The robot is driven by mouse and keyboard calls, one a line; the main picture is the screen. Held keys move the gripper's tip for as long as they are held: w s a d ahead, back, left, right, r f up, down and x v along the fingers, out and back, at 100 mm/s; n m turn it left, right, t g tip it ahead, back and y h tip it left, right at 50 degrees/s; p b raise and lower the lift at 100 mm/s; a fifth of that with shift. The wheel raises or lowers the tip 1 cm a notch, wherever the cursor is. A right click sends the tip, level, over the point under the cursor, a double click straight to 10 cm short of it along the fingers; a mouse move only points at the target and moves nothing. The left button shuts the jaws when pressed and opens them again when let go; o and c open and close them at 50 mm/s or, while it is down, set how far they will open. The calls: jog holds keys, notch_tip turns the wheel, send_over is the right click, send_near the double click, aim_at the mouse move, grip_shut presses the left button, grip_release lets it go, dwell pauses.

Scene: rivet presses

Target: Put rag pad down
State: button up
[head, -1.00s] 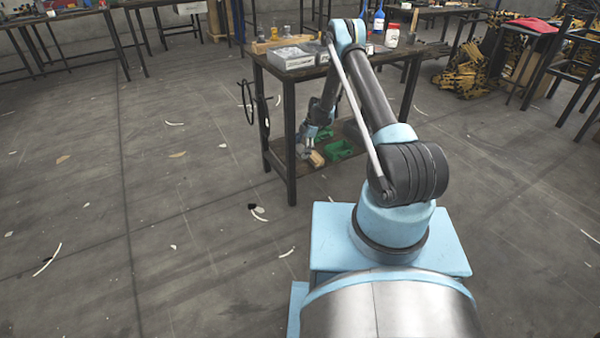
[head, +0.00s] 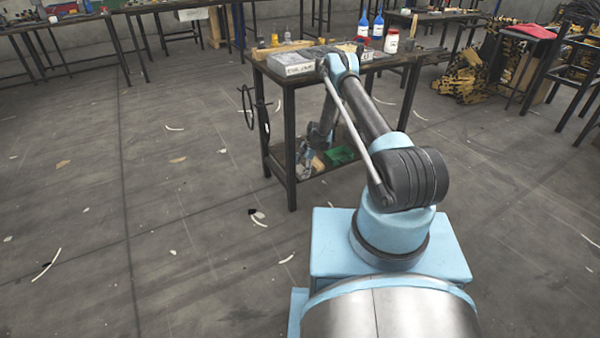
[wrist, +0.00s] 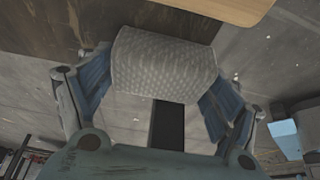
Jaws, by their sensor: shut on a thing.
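The rag pad (wrist: 165,62) is a pale grey, dimpled, rounded block in the wrist view. My gripper (wrist: 160,80) is shut on it, with a blue-lined finger at each side. In the head view my gripper (head: 303,160) is small, low at the left front of the workbench (head: 290,110), close to its lower shelf (head: 318,180). The pad cannot be made out clearly there. Whether the pad touches the shelf cannot be told.
A wooden block (head: 318,163) and a green bin (head: 342,155) lie on the lower shelf beside my gripper. The benchtop above holds a grey box (head: 285,64), blue bottles (head: 378,25) and a white jar (head: 391,41). Floor left of the bench is mostly clear.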

jog(key=o, duration=0.9)
jog(key=shift+c, duration=0.2)
jog(key=shift+r, duration=0.15)
jog(key=v, duration=1.1)
jog(key=shift+r, duration=0.4)
jog(key=shift+w+d, duration=0.1)
